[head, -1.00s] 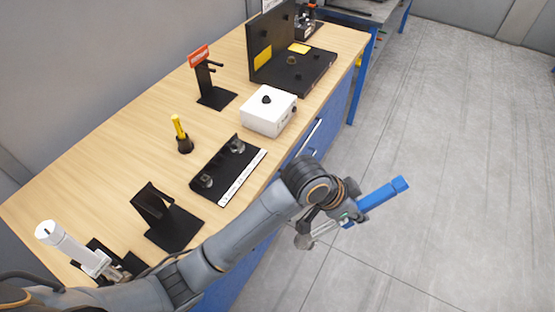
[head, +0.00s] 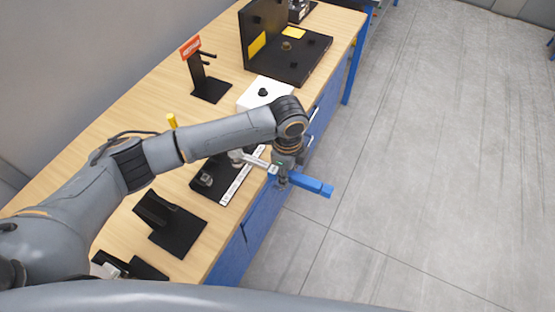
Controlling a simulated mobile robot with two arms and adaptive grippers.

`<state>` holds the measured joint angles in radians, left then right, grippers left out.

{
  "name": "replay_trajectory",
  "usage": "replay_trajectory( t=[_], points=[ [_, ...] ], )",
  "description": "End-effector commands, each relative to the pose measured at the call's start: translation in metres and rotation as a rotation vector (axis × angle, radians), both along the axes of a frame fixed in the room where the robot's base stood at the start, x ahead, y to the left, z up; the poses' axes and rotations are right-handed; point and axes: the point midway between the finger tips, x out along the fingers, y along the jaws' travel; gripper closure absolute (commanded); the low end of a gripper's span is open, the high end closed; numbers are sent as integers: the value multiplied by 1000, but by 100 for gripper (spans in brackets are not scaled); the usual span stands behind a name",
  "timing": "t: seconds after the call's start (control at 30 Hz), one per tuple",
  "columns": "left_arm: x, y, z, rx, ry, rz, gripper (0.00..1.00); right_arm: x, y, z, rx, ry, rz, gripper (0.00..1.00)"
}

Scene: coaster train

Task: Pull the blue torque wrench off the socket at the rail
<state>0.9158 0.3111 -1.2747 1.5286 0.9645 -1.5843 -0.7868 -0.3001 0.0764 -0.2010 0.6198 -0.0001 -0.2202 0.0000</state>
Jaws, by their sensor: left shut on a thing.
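The blue torque wrench (head: 312,185) is held by my left gripper (head: 283,176), which is shut on it beyond the bench's front edge. Its blue handle points right, over the floor. Its silver shaft (head: 257,162) reaches left over the rail (head: 233,184), a black base with a white labelled strip. The wrench's head is at the far socket (head: 236,156) of the rail; I cannot tell whether it is seated on it or just above it. A nearer socket (head: 205,179) is free. My right gripper is not in view.
A white box (head: 262,91) stands just behind my left wrist. A yellow-handled tool (head: 172,121) is partly hidden by my forearm. A black stand (head: 172,224) is nearer, a red-signed stand (head: 205,80) farther back. Open floor lies right of the bench.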

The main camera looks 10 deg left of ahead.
Motion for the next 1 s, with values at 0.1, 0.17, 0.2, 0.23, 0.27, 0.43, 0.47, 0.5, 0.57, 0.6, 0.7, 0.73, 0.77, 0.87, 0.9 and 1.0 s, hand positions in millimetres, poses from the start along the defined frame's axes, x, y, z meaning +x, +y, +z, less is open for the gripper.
replay_trajectory(
  t=[0.1, 0.17, 0.2, 0.23, 0.27, 0.43, 0.47, 0.5, 0.57, 0.6, 0.7, 0.73, 0.77, 0.87, 0.9, 1.0],
  points=[
    [6, 14, 8, 18, -12, -14, 100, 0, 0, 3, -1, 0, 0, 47],
    [7, 17, 9, 23, -13, -17, 100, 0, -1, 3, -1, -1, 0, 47],
    [7, 19, 8, 25, -13, -19, 100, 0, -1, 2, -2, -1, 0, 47],
    [7, 19, 8, 25, -13, -20, 100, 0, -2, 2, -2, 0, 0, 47],
    [7, 20, 7, 26, -14, -20, 100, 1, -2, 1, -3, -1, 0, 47],
    [7, 19, -1, 26, -14, -20, 100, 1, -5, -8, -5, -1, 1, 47],
    [7, 19, -3, 26, -14, -20, 100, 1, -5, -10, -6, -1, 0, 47],
    [7, 19, -6, 26, -14, -20, 100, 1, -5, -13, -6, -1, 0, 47],
    [7, 19, -11, 25, -13, -20, 100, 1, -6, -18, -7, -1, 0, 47],
    [7, 19, -14, 25, -13, -20, 100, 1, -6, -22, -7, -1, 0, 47],
    [7, 19, -24, 25, -14, -20, 100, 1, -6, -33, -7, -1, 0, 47],
    [7, 19, -27, 25, -14, -20, 100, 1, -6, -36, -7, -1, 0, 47],
    [7, 19, -30, 26, -15, -20, 100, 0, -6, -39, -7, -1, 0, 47],
    [7, 19, -29, 24, -15, -20, 100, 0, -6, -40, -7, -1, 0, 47],
    [7, 19, -28, 25, -14, -20, 100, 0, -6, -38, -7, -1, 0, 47],
    [7, 19, -28, 27, -15, -19, 100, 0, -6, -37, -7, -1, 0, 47]
  ],
)
